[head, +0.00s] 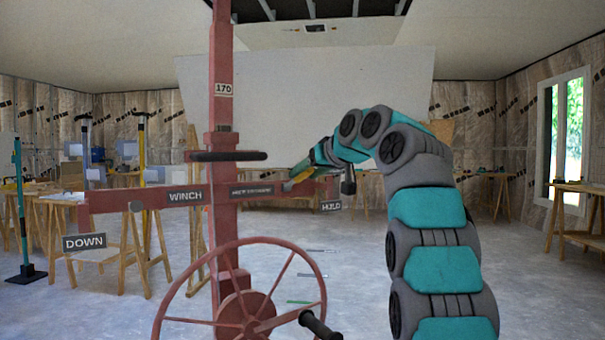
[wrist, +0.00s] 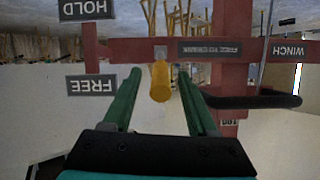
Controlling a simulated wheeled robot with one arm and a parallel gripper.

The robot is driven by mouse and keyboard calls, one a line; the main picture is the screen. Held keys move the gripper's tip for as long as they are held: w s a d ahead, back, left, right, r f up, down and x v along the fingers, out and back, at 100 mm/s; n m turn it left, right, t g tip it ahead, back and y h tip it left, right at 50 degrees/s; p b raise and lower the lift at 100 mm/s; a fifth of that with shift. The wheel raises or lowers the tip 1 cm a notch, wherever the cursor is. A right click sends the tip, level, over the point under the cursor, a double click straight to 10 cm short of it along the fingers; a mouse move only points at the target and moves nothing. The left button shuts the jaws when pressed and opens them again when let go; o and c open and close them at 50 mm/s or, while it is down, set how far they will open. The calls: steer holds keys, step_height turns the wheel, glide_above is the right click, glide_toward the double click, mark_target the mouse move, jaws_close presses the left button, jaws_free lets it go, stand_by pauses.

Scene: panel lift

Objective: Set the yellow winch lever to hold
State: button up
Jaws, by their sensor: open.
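The yellow winch lever (wrist: 160,82) sits on the red crossbar (wrist: 125,50) of the winch post. It shows in the wrist view nearly end-on, and as a small yellow bit (head: 290,185) in the head view. My gripper (wrist: 161,74) is open, with one green finger on each side of the lever and visible gaps between. In the head view my gripper (head: 303,174) is at the bar's right half, partly hiding the lever. A HOLD sign (head: 331,206) hangs below the bar's right end. In the upside-down wrist view, the HOLD sign (wrist: 88,9) and FREE sign (wrist: 91,84) are at the left.
A red post (head: 222,90) carries a dark ring (head: 228,156) and a large red handwheel (head: 168,302) with a black handle (head: 318,325). A WINCH sign (head: 186,196) and DOWN sign (head: 84,242) are at the left. A large pale panel (head: 300,100) stands behind.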

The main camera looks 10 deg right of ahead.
steer(key=shift+x, duration=1.1)
steer(key=shift+r, duration=0.1)
jaws_close()
stand_by(0.5)
